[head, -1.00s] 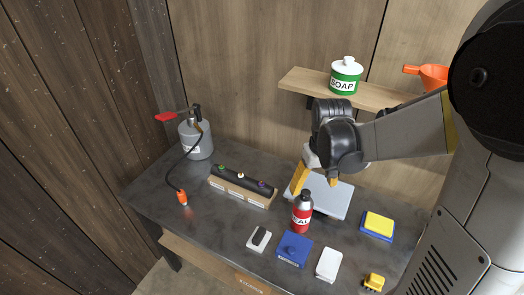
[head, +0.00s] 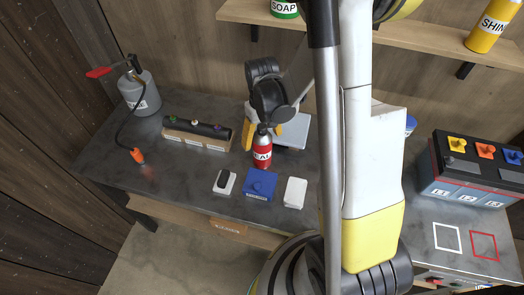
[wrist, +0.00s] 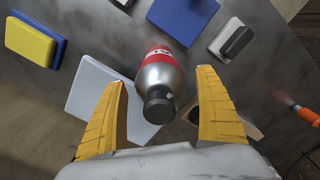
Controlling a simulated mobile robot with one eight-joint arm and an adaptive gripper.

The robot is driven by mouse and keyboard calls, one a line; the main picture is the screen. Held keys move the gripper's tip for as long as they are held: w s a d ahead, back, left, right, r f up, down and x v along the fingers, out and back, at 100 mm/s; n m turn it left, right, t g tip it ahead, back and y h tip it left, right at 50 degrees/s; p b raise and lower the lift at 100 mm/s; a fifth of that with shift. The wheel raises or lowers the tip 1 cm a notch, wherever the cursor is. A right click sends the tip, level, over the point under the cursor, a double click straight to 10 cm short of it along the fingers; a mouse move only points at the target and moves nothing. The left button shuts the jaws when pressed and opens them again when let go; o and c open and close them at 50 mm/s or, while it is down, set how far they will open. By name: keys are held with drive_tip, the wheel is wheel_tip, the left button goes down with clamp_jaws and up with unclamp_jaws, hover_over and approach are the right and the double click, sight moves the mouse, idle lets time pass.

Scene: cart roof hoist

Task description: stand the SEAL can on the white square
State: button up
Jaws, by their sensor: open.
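The SEAL can (head: 262,156), red with a grey top, stands upright on the dark bench. In the wrist view the can (wrist: 158,72) lies between the two yellow fingers, with visible gaps on both sides. My gripper (wrist: 161,78) is open and is not closed on it. In the head view my gripper (head: 263,136) is at the can's upper part, partly hidden behind it. The white square (head: 447,237) is an empty outline on the bench at the right, beside a red square outline (head: 484,246).
A grey plate (head: 291,132) lies behind the can. A blue block (head: 261,184), a white block (head: 295,193) and a white-and-black block (head: 224,182) lie in front. A battery (head: 465,182) stands behind the squares. My arm hides the bench's middle.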

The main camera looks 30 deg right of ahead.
drive_tip(key=shift+f, duration=0.4)
drive_tip(key=c, duration=1.5)
drive_tip(key=shift+r, duration=0.1)
